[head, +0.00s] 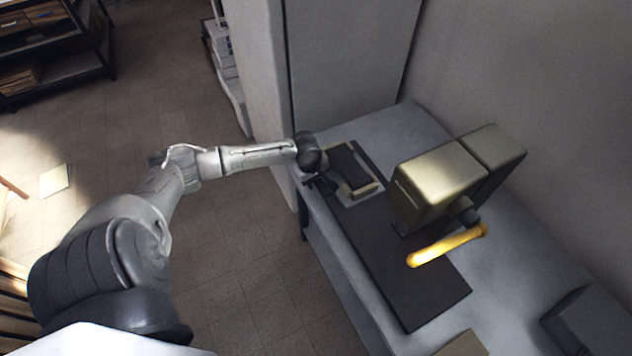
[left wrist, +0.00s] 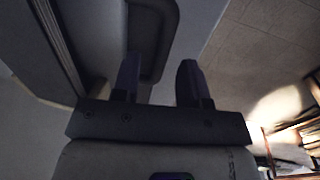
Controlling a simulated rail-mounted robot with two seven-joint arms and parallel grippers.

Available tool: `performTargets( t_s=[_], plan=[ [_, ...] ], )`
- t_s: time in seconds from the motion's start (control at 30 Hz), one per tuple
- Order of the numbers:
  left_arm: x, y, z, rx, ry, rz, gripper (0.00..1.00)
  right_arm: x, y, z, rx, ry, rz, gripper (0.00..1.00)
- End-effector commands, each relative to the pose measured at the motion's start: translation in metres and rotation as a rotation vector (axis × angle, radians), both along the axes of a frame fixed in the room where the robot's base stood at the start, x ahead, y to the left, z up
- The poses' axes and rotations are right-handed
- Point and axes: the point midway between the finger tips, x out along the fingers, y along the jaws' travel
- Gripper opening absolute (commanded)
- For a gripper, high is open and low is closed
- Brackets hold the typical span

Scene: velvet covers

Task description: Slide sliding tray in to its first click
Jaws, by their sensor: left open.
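The sliding tray, apparently the pale-rimmed piece with a dark inside (head: 366,191), lies on the dark mat at the far end of the bench in the head view. My left gripper (head: 323,186) is at its left side, by the bench's near edge; the arm's dark wrist partly covers that corner. In the left wrist view, my left gripper (left wrist: 158,82) has its two fingers apart with nothing clearly held between them. A dark rounded frame (left wrist: 176,45) shows just beyond the fingers; I cannot tell whether they touch it. My right gripper is not in view.
A boxy brass-coloured machine (head: 436,182) stands right of the tray, with a yellow bar (head: 445,246) in front. The dark mat (head: 408,290) is bare toward the near end. A grey cabinet (head: 345,55) stands behind the bench. A dark block (head: 590,322) sits at lower right.

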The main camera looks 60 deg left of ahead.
Motion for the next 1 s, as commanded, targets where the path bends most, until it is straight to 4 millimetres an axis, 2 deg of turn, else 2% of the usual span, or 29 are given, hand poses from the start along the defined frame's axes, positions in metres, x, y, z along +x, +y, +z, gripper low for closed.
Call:
performTargets(
  t_s=[0.13,0.47,0.9,1.0],
  plan=[
    [0.0014,0.0001,-0.0072,0.000,0.000,0.000,0.40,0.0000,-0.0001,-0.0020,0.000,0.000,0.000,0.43],
    [0.0017,0.0001,-0.0083,0.001,-0.001,0.000,0.40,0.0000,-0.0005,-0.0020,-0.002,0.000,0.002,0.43],
    [0.0015,0.0001,-0.0083,0.001,0.000,0.000,0.00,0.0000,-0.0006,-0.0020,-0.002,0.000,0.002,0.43],
    [0.0015,0.0002,-0.0083,0.001,0.000,0.000,0.00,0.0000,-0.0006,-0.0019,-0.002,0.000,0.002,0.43]
  ],
)
